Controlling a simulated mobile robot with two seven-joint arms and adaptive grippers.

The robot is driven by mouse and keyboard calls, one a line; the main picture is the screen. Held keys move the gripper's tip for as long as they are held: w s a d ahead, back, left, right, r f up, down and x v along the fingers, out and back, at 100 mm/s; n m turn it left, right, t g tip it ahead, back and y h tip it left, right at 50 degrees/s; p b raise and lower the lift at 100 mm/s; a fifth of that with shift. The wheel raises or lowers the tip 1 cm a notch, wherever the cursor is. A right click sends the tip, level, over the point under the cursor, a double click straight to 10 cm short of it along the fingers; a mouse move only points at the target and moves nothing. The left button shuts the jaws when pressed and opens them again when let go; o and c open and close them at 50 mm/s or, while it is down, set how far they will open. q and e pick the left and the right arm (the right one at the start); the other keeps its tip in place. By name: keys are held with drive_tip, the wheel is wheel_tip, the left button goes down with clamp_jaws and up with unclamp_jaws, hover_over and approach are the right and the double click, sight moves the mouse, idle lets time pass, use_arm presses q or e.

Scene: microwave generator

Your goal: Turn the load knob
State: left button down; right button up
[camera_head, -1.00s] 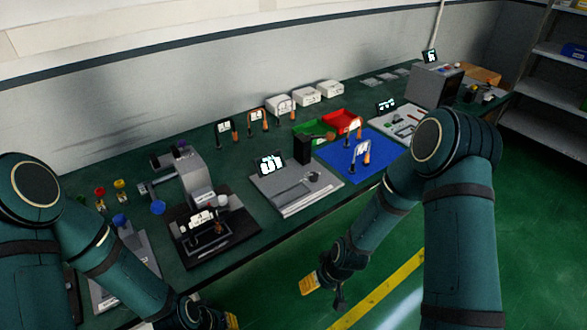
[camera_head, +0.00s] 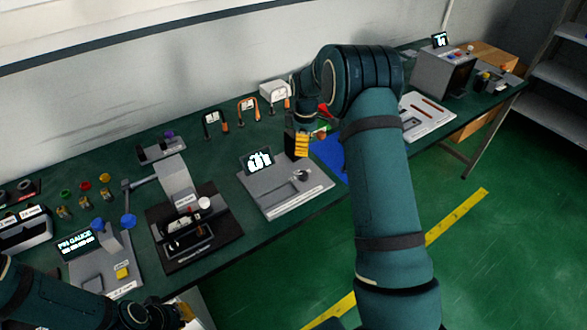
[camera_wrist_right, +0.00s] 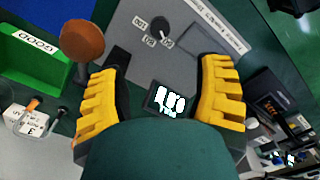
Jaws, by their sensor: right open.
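A grey panel (camera_head: 280,197) on the green bench carries a small round knob (camera_head: 300,175), which looks like the load knob. The right wrist view shows the knob (camera_wrist_right: 160,25) with small labels around it and a lit display (camera_wrist_right: 168,100) on the same panel. My right gripper (camera_head: 297,145) is above the panel's back edge, beside the display. In the wrist view its yellow fingers (camera_wrist_right: 160,98) are apart and empty, with the knob beyond them and not touched. My left gripper (camera_head: 180,312) is low at the bottom edge of the head view; its fingers are too unclear to read.
A brown ball (camera_wrist_right: 82,40) stands close to one right finger, near the green GOOD tray (camera_wrist_right: 30,65). A black fixture (camera_head: 195,240) stands left of the panel, a pin gauge unit (camera_head: 95,262) further left. A white tray (camera_head: 425,118) lies to the right.

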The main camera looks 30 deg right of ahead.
sight(303, 174)
wheel_tip(303, 174, down, 14)
drive_tip(key=shift+r, duration=0.1)
idle(0.5)
clamp_jaws()
